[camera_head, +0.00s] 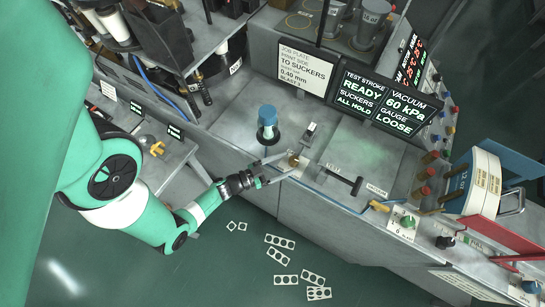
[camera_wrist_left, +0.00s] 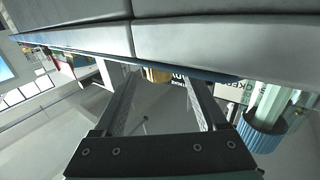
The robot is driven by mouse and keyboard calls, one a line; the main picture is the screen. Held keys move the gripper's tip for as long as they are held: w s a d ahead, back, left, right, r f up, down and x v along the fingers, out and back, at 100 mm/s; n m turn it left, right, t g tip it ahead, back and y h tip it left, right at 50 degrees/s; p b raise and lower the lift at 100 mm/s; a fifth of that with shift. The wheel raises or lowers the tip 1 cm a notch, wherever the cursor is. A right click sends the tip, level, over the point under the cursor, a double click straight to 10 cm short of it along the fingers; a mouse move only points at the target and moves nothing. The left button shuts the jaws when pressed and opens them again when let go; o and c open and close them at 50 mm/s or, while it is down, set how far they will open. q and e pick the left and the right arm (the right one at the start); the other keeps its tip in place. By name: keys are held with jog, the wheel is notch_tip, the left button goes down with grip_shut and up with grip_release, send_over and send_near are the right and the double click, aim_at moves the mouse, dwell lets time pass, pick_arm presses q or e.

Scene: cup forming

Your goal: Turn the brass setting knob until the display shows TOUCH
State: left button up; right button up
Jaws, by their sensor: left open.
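The brass setting knob (camera_head: 293,160) sits near the front edge of the grey bench. In the head view my left gripper (camera_head: 288,164) has its fingers spread around it. In the left wrist view part of the brass knob (camera_wrist_left: 158,75) shows between the far ends of the open fingers, and I cannot tell whether they touch it. The display (camera_head: 390,102) at the back reads TEST STROKE READY, SUCKERS ALL HOLD, VACUUM 60 kPa and GAUGE LOOSE. My right gripper is not in view.
A blue-topped post (camera_head: 267,122) stands just behind the left gripper and shows at the right of the left wrist view (camera_wrist_left: 262,132). A black T-shaped handle (camera_head: 341,180) lies to the knob's right. Several punched cards (camera_head: 279,242) lie on the floor.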

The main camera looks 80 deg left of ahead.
pick_arm(q)
jog(key=v, duration=0.8)
jog(key=shift+p, duration=0.35)
